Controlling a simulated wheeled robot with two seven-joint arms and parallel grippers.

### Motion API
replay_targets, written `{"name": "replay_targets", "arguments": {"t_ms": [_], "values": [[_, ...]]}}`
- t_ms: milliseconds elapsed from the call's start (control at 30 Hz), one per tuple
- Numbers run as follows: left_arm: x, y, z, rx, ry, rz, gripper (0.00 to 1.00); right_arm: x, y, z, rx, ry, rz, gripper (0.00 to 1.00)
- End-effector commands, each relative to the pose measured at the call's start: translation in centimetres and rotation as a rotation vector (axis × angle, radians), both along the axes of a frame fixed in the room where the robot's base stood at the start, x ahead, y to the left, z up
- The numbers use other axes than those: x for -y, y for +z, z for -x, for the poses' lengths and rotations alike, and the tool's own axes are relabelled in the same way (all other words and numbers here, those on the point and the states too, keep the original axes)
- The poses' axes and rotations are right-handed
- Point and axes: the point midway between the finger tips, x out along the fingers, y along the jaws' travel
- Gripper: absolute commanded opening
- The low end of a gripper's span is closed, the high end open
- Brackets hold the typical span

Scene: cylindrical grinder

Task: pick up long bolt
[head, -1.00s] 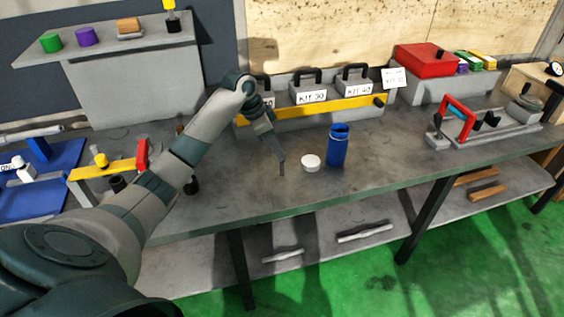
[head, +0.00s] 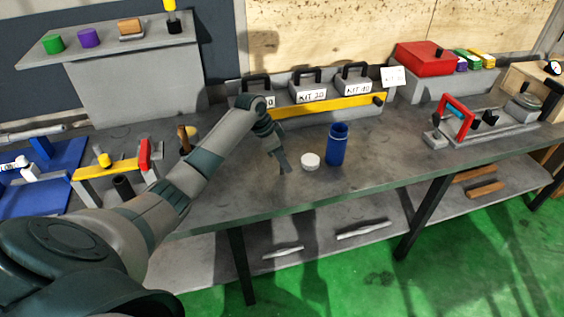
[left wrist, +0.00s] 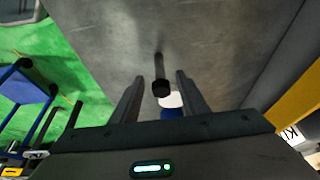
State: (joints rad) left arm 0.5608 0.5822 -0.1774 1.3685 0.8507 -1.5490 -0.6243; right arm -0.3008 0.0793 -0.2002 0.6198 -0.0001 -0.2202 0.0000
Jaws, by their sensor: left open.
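The long bolt (left wrist: 159,72) is dark, with a round head and a thin shank, and shows in the left wrist view. It lines up with the gap between the fingers of my left gripper (left wrist: 160,78). The fingers are open, and I cannot tell how far beyond them it is or whether they touch it. In the head view my left gripper (head: 284,168) points down just over the grey bench, left of a white cap. I cannot make out the bolt there. My right gripper is not in view.
The white cap (head: 310,161) and a blue bottle (head: 337,146) stand close to the right of my left gripper. Kit boxes (head: 312,92) and a yellow bar (head: 340,105) are behind. A red-handled fixture (head: 459,117) is farther right. The bench front is mostly clear.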

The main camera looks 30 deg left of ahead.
Motion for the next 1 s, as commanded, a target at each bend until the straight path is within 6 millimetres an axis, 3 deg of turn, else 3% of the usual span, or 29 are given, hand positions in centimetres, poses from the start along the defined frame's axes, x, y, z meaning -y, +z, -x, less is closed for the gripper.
{"name": "replay_targets", "arguments": {"t_ms": [100, 300, 800, 1000], "values": [[0.2, -1.1, -0.3, -0.004, 0.001, 0.003, 0.41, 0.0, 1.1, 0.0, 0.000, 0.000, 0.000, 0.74], [0.6, -3.0, -0.9, -0.001, 0.001, 0.001, 0.41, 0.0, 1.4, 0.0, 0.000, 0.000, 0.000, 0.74], [0.6, -3.2, -1.0, 0.000, 0.000, 0.000, 0.41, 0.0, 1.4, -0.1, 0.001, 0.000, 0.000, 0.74], [0.6, -3.2, -1.0, 0.000, 0.000, 0.000, 0.00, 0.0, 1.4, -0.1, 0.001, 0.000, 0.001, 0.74]]}}
